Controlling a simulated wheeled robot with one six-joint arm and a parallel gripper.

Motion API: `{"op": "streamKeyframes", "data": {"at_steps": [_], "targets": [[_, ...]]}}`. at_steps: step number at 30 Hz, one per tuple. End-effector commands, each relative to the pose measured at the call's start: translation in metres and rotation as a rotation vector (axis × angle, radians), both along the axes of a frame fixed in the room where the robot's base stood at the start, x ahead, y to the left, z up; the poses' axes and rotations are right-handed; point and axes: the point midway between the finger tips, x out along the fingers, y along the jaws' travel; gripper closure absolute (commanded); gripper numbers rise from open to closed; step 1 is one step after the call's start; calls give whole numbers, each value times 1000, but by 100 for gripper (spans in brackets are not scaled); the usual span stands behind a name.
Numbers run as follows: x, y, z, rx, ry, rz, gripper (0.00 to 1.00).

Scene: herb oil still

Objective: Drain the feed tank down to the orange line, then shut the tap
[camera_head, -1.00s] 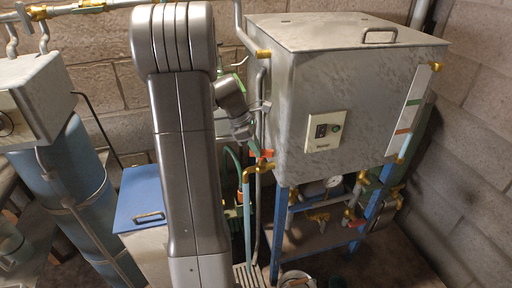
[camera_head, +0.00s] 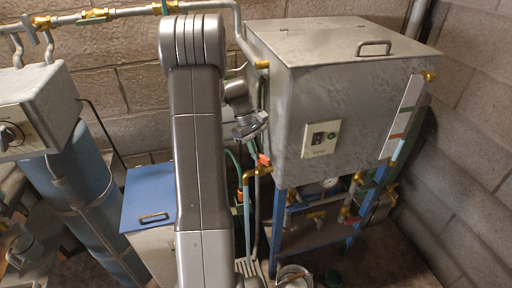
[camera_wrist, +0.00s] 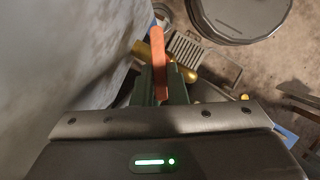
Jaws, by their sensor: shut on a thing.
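The feed tank (camera_head: 350,95) is a large grey metal box on a blue stand. Its tap (camera_head: 262,171) is brass with an orange-red lever (camera_head: 264,159), low at the tank's left corner. The lever also shows in the wrist view (camera_wrist: 158,55), between the dark green fingers of my gripper (camera_wrist: 163,82), which is shut on it. A pale blue vertical line (camera_head: 247,205) runs down from the spout; I cannot tell if it is liquid or hose. The level gauge (camera_head: 405,105) has a green mark and an orange line (camera_head: 396,136). Blue shows below the orange line; its exact top is unclear.
A floor grate (camera_head: 250,268) lies below the tap, with a round metal vessel (camera_head: 294,277) beside it. A blue-topped box (camera_head: 148,197) and a blue cylinder (camera_head: 75,195) stand left. Pipes and a dial gauge (camera_head: 330,183) sit under the tank. A block wall closes the right.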

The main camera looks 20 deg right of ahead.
Motion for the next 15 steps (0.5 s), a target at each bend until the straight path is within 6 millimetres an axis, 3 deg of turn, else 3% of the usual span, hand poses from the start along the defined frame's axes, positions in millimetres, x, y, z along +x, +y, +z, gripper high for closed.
{"op": "streamKeyframes", "data": {"at_steps": [15], "targets": [[2,-2,1,-1,-3,-103,100]]}}
